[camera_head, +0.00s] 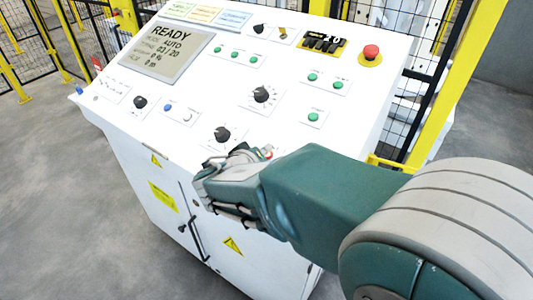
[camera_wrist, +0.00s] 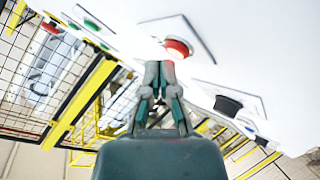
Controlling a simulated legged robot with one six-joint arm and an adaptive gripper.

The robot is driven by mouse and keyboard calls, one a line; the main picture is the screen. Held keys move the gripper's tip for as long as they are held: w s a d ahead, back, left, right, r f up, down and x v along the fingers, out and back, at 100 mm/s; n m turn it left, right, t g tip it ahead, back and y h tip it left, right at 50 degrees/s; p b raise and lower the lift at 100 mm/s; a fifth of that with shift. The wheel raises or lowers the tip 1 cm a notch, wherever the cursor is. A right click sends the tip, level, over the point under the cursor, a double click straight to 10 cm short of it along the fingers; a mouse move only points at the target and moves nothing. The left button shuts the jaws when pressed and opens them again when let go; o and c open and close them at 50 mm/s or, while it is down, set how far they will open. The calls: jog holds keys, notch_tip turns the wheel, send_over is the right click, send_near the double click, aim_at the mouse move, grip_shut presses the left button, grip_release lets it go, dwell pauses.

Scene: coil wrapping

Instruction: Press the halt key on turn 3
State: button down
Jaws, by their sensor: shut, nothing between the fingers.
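The white control console (camera_head: 190,85) has a sloped panel with a display (camera_head: 166,52) that reads READY, AUTO and 03 / 20; its smaller lines are hard to read. A red button (camera_head: 268,153) is partly hidden behind my arm at the panel's lower edge. In the wrist view the red button (camera_wrist: 178,46) stands on a square plate just beyond my fingertips. My gripper (camera_wrist: 160,70) is shut and empty, its tips close below the button; I cannot tell whether they touch it. The button's label is not readable.
A red mushroom button (camera_head: 371,52) on a yellow base sits at the panel's upper right. Black rotary knobs (camera_head: 262,94) and several green buttons (camera_head: 313,117) surround the reach area. Yellow-framed mesh fencing (camera_head: 432,80) stands behind. Grey floor is clear at left.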

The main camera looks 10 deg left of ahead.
jog(key=shift+s+r, duration=0.1)
jog(key=shift+r, duration=0.1)
jog(key=shift+r, duration=0.1)
jog(key=r, duration=0.1)
jog(key=s+r, duration=0.1)
jog(key=r, duration=0.1)
jog(key=s+a+r, duration=0.1)
jog(key=shift+r, duration=0.2)
jog(key=shift+d, duration=0.1)
dwell(0.8)
